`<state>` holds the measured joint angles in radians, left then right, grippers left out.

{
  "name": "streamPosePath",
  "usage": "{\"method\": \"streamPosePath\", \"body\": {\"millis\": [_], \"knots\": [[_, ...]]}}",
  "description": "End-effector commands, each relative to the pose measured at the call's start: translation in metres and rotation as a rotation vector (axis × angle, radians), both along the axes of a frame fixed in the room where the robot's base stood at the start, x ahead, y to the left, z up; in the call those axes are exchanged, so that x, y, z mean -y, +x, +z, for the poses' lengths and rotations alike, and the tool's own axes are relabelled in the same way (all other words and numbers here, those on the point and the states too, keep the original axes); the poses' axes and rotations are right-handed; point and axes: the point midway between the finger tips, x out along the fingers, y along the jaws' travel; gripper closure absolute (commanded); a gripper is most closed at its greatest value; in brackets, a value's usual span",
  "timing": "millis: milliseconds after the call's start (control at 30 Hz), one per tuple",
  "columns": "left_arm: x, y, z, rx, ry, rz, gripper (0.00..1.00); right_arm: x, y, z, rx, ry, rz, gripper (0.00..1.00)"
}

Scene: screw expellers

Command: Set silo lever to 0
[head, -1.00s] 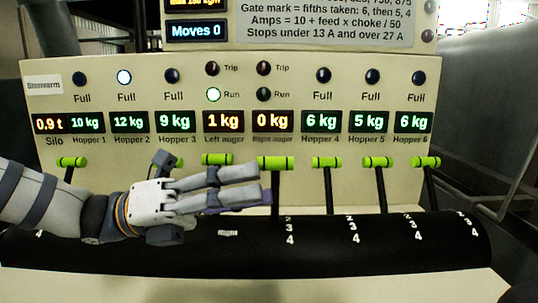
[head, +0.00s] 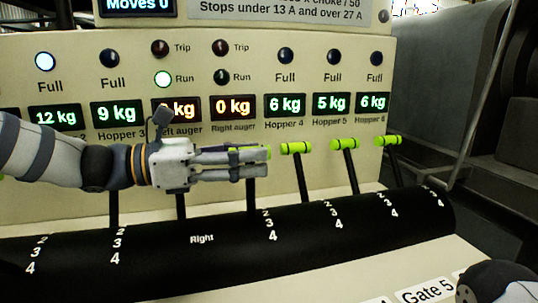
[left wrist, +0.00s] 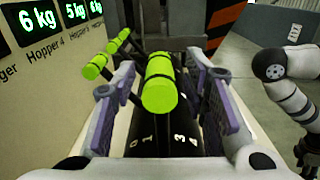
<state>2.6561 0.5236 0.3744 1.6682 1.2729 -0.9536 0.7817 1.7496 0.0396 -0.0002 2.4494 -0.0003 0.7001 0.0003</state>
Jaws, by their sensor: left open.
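No lever in view is marked as the silo's; the Silo display is out of the head view, and I cannot tell which lever belongs to it. My left gripper (head: 262,162) is open in front of the row of green-handled levers, pointing right. It hides much of the lever (head: 250,195) below the Right auger display. In the left wrist view a green handle (left wrist: 160,85) appears between the open fingers (left wrist: 160,72); contact cannot be told. A scale with 0, 1, 3 and 4 shows below it.
Levers below Hopper 4 (head: 297,147), Hopper 5 (head: 345,144) and Hopper 6 (head: 388,140) stand to the right of the gripper. A black curved cover (head: 200,262) with number scales runs below. Part of my right arm (left wrist: 275,65) shows in the left wrist view.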

Motion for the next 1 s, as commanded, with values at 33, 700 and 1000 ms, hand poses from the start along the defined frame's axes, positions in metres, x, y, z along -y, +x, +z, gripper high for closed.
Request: {"method": "streamPosePath", "body": {"millis": [33,700,1000], "knots": [[0.010,0.003,-0.001,-0.001,0.002,-0.003,0.60,0.000,-0.001,-0.001,-0.003,0.000,0.000,0.60],[0.034,0.011,0.001,0.000,-0.002,0.000,1.00,0.000,-0.001,-0.001,-0.005,0.000,0.000,0.60],[0.029,0.027,-0.003,-0.002,-0.004,0.001,1.00,0.000,-0.007,-0.007,-0.025,0.000,0.001,0.60]]}}
